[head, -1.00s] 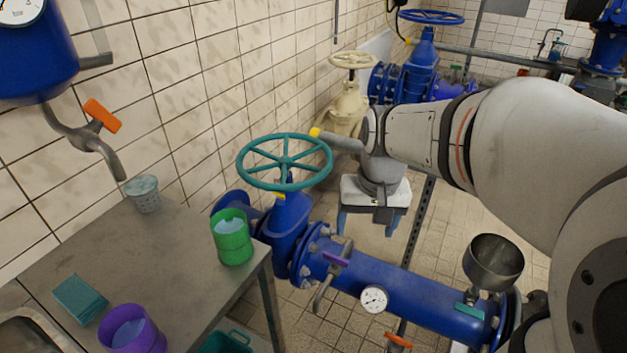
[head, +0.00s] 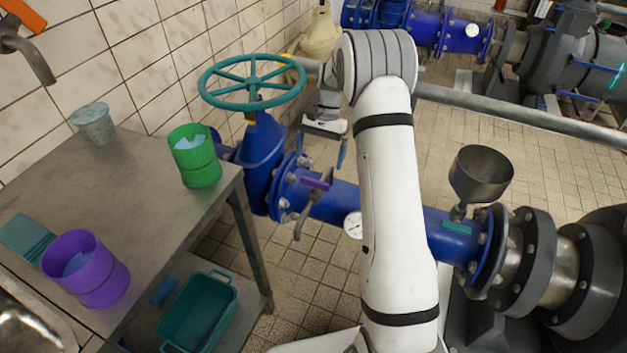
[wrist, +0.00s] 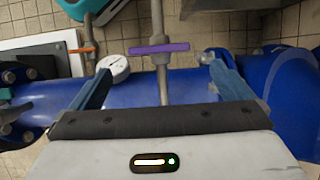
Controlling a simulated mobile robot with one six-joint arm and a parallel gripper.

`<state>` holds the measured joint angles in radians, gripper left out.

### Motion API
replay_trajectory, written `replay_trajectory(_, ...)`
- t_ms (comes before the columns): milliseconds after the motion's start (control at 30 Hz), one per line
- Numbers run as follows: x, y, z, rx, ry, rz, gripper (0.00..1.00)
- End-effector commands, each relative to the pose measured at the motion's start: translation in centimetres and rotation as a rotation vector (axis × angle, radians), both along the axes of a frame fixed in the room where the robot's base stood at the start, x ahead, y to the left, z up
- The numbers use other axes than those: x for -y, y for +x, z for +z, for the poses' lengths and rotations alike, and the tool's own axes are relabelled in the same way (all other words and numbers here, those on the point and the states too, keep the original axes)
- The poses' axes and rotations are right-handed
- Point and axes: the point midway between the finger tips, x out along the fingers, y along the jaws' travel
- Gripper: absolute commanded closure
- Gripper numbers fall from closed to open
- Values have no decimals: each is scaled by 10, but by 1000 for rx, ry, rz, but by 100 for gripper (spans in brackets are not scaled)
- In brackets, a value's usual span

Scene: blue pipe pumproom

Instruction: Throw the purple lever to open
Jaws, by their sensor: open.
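The purple lever (head: 317,180) sits on a small grey tap on the blue pipe (head: 335,202). In the wrist view the purple lever (wrist: 160,48) lies crosswise over the tap's grey stem, which runs up the picture. My gripper (head: 322,152) is above the blue pipe, just above and behind the lever in the head view. In the wrist view my gripper (wrist: 157,66) is open, its blue fingers well apart on either side of the lever. Nothing is between the fingers at their tips, and I see no contact with the lever.
A white gauge (wrist: 116,68) stands beside the lever, close to one finger. An orange lever (wrist: 82,50) is farther along the pipe. A teal handwheel (head: 252,82) rises near my gripper. A metal table (head: 140,180) with cups stands left; a funnel (head: 481,174) stands right.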

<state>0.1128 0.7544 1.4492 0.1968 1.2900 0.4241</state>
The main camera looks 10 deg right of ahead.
Motion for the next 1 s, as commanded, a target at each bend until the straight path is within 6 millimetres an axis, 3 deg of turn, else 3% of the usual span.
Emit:
replay_trajectory(433, -14, -21, -60, -2, 0, -1, 0)
replay_trajectory(833, -15, -23, -66, 1, -1, -1, 1)
replay_trajectory(1000, -15, -23, -66, 1, -1, -1, 15)
